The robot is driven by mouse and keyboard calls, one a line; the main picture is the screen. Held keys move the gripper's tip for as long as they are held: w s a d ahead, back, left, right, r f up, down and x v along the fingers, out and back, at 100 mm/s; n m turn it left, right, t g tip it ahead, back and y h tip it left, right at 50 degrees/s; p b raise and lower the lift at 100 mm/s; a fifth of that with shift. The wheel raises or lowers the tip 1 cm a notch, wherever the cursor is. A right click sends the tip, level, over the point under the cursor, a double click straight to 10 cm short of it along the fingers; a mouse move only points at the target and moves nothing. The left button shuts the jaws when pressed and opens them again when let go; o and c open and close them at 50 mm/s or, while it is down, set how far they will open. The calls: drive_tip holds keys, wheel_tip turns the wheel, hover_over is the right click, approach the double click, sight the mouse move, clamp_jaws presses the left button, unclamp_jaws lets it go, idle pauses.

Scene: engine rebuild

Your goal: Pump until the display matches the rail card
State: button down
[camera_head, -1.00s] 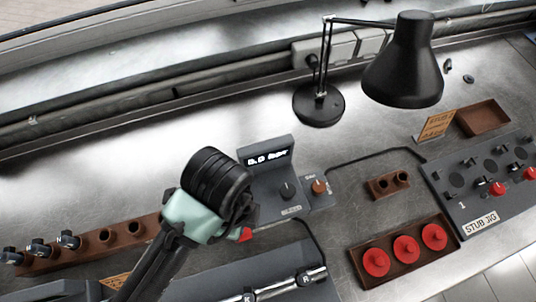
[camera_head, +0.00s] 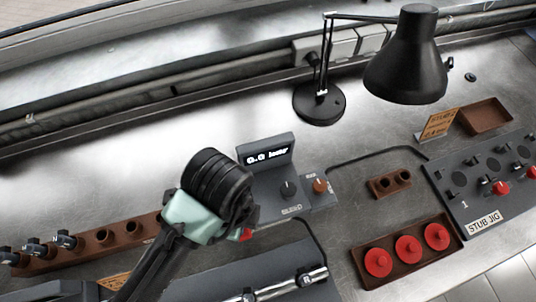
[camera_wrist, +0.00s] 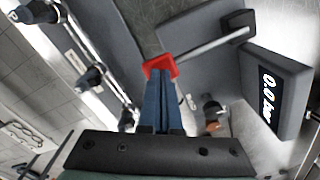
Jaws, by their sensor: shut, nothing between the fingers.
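The grey pump unit's display (camera_head: 268,154) reads "0.0 bar"; the same display (camera_wrist: 270,98) shows in the wrist view. A metal lever (camera_wrist: 205,45) runs from the unit to a red end pad (camera_wrist: 160,66). My gripper (camera_wrist: 161,82) is shut and empty, its blue fingertips at the red pad; whether they touch it I cannot tell. In the head view my wrist hides the fingertips, and a bit of the red pad (camera_head: 246,235) shows beside it. A small tan card (camera_head: 115,281) near the rail is mostly hidden by my arm, its text unreadable.
A metal rail (camera_head: 270,291) lies at the front. A brown injector holder (camera_head: 90,243) is at left. A black lamp (camera_head: 405,65) stands behind. The stub jig (camera_head: 463,200), a tray with red caps (camera_head: 407,252) and another tan card (camera_head: 438,123) are at right.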

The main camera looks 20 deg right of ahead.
drive_tip(key=shift+f+b, duration=1.15)
drive_tip(key=shift+f, duration=0.3)
drive_tip(key=shift+r+p, duration=1.65)
drive_tip(key=shift+r, duration=0.45)
